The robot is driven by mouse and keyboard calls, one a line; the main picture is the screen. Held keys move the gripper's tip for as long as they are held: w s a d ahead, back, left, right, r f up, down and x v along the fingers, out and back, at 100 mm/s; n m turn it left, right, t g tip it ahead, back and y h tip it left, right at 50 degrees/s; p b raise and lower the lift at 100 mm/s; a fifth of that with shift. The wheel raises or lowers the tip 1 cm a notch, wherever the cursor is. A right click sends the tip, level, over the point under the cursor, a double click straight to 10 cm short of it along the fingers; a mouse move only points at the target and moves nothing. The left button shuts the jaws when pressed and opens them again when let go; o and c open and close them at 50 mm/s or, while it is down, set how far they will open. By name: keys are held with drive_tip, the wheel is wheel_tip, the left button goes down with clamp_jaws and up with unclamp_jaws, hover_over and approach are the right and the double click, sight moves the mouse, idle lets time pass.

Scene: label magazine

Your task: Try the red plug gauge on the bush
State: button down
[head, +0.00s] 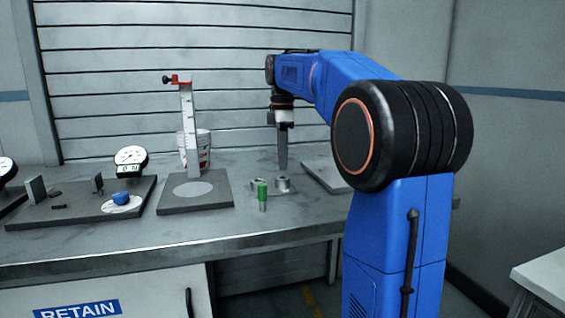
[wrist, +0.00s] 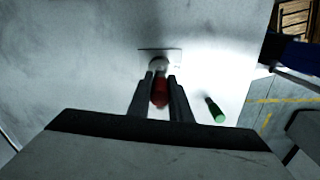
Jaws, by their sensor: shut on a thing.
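In the wrist view the red plug gauge (wrist: 160,93) sits between the two fingers of my gripper (wrist: 160,84), which is shut on it. In the head view my gripper (head: 283,160) points down over the bench and hides the red gauge. A silver bush (head: 283,183) stands on a small flat plate (head: 288,194) below the fingertips. In the wrist view a pale round bush (wrist: 158,64) shows just beyond the red gauge, partly covered by it. I cannot tell whether gauge and bush touch.
A green plug gauge (head: 262,196) stands in front of the plate; it also shows in the wrist view (wrist: 214,110). A height gauge (head: 188,130) on a grey base and a dial gauge (head: 131,157) stand to the left. A grey slab (head: 324,174) lies right.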

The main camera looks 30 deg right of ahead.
drive_tip(key=shift+r, duration=1.15)
drive_tip(key=shift+a, duration=0.1)
